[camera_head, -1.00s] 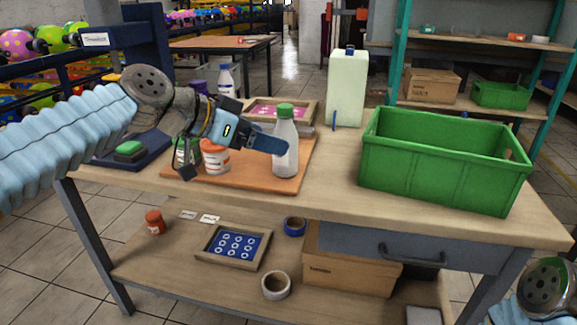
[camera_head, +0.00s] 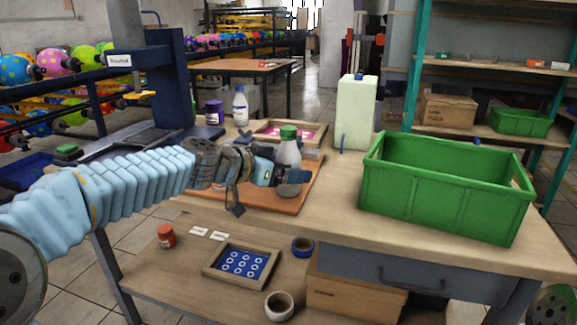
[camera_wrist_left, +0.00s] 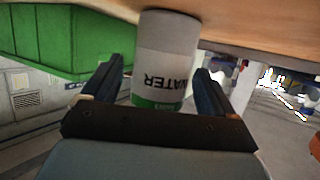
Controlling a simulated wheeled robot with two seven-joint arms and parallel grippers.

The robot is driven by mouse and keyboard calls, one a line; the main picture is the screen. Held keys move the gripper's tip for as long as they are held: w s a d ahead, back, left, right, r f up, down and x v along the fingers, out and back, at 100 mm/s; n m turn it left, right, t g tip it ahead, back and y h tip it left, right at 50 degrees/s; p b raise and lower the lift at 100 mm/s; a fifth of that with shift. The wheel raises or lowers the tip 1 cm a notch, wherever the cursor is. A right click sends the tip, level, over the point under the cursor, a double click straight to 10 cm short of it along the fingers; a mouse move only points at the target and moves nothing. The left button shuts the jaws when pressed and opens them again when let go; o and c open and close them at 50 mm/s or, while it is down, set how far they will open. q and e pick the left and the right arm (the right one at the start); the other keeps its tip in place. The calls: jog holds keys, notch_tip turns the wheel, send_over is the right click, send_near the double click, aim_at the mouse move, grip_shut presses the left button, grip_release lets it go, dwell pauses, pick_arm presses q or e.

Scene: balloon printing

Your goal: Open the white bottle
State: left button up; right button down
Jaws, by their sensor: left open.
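A white bottle with a green cap (camera_head: 289,134) stands upright on the orange-brown board (camera_head: 309,186); the gripper and wrist partly cover its lower body. My left gripper (camera_head: 290,183) is low at the board, in front of the bottle. In the left wrist view the open fingers (camera_wrist_left: 158,68) flank a white cylindrical container (camera_wrist_left: 165,45) with an upside-down "WATER" label and a green band. It appears to be this bottle, but I cannot be certain. Contact with the fingers cannot be told. My right gripper is not in view.
A green bin (camera_head: 440,195) stands right on the table, with a pale canister (camera_head: 354,112) behind. Another white bottle (camera_head: 240,107) and a purple-capped container (camera_head: 214,113) stand behind my left arm. A framed pink screen (camera_head: 303,129) lies at the back. Some table shows between board and bin.

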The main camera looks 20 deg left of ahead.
pick_arm(q)
jog(key=shift+x, duration=1.15)
